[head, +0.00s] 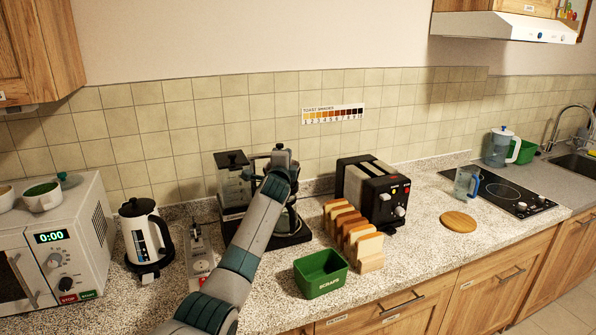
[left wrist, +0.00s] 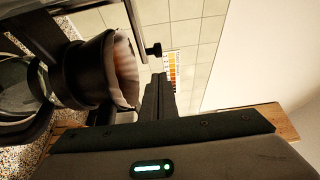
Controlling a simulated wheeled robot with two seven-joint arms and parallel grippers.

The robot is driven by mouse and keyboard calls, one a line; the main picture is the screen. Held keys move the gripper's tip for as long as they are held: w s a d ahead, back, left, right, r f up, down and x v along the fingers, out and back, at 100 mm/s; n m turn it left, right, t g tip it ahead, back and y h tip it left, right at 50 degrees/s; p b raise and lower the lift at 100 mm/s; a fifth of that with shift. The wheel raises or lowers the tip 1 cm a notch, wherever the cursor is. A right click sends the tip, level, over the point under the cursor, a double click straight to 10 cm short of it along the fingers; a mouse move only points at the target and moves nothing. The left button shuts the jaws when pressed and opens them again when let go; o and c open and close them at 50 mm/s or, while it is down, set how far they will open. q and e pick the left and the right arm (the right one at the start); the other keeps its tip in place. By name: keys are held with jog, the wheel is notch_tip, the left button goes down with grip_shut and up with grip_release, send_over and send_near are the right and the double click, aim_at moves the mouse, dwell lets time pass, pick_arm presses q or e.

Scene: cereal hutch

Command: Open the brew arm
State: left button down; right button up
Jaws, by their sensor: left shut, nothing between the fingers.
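The coffee maker (head: 232,186) stands on the counter against the tiled wall, with a clear tank with a black lid at its left. My left arm crosses in front of it and hides much of its right side. My left gripper (head: 281,158) is at the top right of the machine; its fingertips are hidden in the head view. In the left wrist view the gripper (left wrist: 160,88) is shut and empty. Beside it is a black round brew basket (left wrist: 92,70) with a pale filter at its mouth. A small black knob (left wrist: 154,49) is close to the fingertips. My right gripper is out of view.
A black toaster (head: 372,190), a rack of bread slices (head: 370,250) and a green scraps bin (head: 321,273) stand to the right. A kettle (head: 145,235) and microwave (head: 60,250) are at left.

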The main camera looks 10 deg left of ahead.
pick_arm(q)
jog(key=shift+s+d+r, duration=0.15)
jog(key=shift+s+d, duration=0.1)
jog(key=shift+s, duration=0.15)
jog(key=shift+s+d+f+b, duration=0.1)
jog(key=shift+s+f+b, duration=0.1)
jog(key=shift+f+b, duration=0.1)
jog(key=shift+s+d, duration=0.1)
jog(key=shift+s, duration=0.15)
jog(key=s+d+b, duration=0.2)
jog(key=s+d, duration=0.2)
jog(key=s, duration=0.3)
jog(key=shift+r+b, duration=0.2)
jog(key=shift+b, duration=0.2)
